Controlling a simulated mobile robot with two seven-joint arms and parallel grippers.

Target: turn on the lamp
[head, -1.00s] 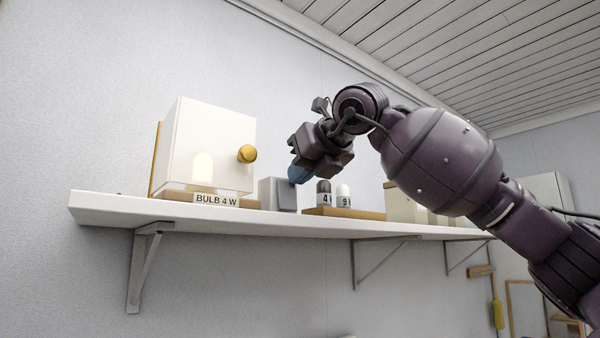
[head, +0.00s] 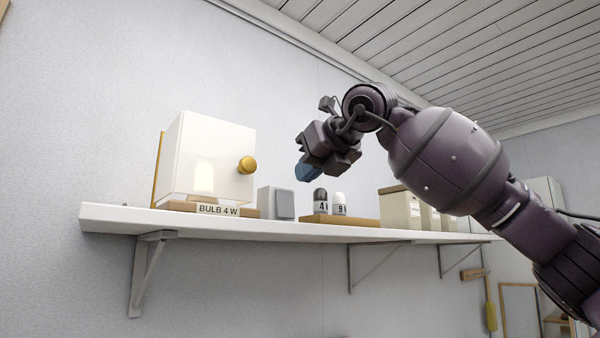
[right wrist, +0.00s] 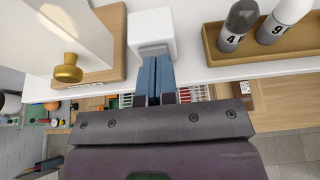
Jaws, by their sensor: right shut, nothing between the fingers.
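A white box lamp (head: 212,150) with a round brass knob (head: 247,165) stands on a wooden base labelled "BULB 4 W" at the shelf's left. A pale, warm-toned bulb shape (head: 204,177) shows through its front; I cannot tell surely whether it is lit. A small white box with a grey front plate (head: 284,204), like a switch, stands right of the lamp. My right gripper (head: 304,173) is shut and empty, above and right of this switch box. In the right wrist view its blue fingers (right wrist: 155,62) point toward the switch box (right wrist: 150,28). My left gripper is out of view.
A wooden tray (head: 340,220) right of the switch box holds a grey-topped bulb marked 4 (head: 320,199) and a white one marked 9 (head: 339,202). Cream boxes (head: 400,208) stand farther right. The bracketed shelf (head: 130,217) has little depth.

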